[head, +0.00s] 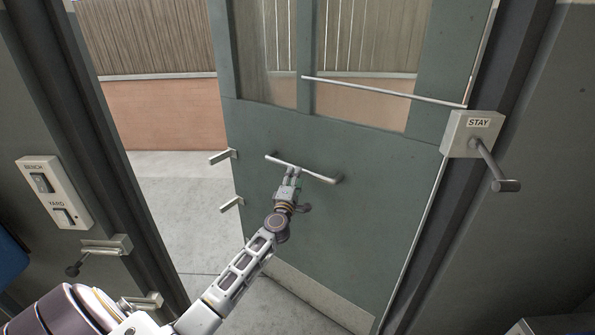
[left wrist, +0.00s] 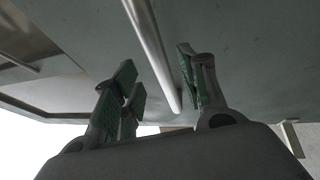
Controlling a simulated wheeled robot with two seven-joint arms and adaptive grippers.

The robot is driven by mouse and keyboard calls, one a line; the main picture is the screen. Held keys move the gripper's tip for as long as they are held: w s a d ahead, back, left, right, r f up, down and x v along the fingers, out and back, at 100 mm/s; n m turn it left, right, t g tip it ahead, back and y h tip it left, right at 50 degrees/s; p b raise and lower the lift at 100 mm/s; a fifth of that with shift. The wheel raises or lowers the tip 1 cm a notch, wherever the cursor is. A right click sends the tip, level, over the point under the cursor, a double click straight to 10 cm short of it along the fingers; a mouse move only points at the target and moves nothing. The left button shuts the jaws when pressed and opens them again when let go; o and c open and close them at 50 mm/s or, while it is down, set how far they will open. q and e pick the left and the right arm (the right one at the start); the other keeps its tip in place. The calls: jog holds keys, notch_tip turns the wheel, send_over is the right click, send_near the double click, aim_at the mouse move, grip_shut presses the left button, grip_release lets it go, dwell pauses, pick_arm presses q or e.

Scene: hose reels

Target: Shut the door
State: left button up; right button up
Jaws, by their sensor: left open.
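The green door (head: 320,215) stands open, with glazed panels in its upper half. It is hinged on the right side of the doorway. A pale bar handle (head: 315,172) crosses its middle. My left gripper (head: 290,172) is at the handle. In the left wrist view, the handle bar (left wrist: 150,50) runs between the open fingers of the left gripper (left wrist: 165,90), with gaps on both sides. The door face (left wrist: 240,50) fills the background there. My right gripper is in neither view.
A stay box (head: 470,135) with a crank lever is on the right jamb, and a thin rod (head: 385,91) runs from it to the door. Two latch bars (head: 222,157) stick out from the door's left edge. A switch plate (head: 53,192) and a bolt (head: 105,247) are on the left wall.

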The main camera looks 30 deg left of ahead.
aim_at(301, 160)
pick_arm(q)
jog(key=shift+b+x, duration=0.3)
jog(key=shift+x, duration=2.3)
jog(key=shift+w, duration=0.1)
jog(key=shift+c, duration=0.2)
jog(key=c, duration=0.5)
grip_shut()
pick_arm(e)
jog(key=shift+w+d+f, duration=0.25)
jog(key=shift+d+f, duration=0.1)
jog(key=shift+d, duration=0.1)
